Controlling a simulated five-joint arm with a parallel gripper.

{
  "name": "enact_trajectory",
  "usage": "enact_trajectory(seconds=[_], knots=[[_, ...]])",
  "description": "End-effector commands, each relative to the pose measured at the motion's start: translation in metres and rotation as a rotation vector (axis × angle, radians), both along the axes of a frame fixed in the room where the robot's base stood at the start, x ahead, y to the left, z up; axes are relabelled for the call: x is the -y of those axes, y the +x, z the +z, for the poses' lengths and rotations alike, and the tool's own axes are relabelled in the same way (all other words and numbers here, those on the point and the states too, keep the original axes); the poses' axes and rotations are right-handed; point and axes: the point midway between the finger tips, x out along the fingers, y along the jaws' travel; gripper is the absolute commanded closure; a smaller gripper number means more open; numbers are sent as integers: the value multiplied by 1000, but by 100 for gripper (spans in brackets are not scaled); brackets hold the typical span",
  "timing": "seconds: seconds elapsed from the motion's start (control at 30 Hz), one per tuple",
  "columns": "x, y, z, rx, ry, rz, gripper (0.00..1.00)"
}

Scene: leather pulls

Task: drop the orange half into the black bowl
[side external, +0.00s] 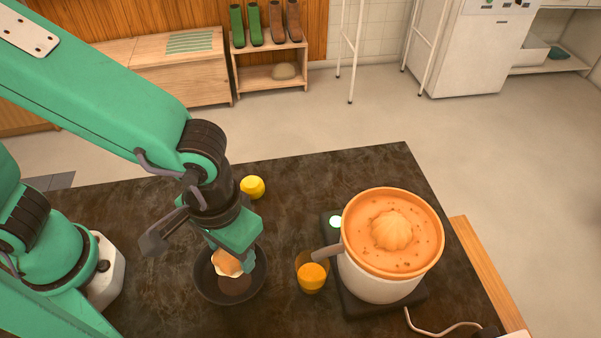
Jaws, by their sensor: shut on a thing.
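The black bowl (232,296) stands on the dark counter below my arm. My gripper (228,256) points down over the bowl, its fingers partly hidden by its green body. It is shut on the orange half (228,266), which shows pale and peach-coloured at the fingertips. The orange half is over or within the bowl's opening; I cannot tell how far it is from the bowl's bottom. A darker brownish patch shows inside the bowl below it.
A juicer (385,262) with an orange top stands right of the bowl, its spout over a glass of orange juice (311,276). A yellow ball-like fruit (252,187) lies behind the bowl. The dark counter (330,180) is clear toward the back. A cord runs at the front right.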

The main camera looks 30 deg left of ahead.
Motion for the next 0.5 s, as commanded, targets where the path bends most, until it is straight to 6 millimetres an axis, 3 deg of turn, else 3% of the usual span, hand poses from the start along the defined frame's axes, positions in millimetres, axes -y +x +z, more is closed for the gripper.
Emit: enact_trajectory(seconds=[0.47, 0.5], knots=[[0, 0, -9, 0, 0, 0, 78], [0, 0, -9, 0, 0, 0, 45]])
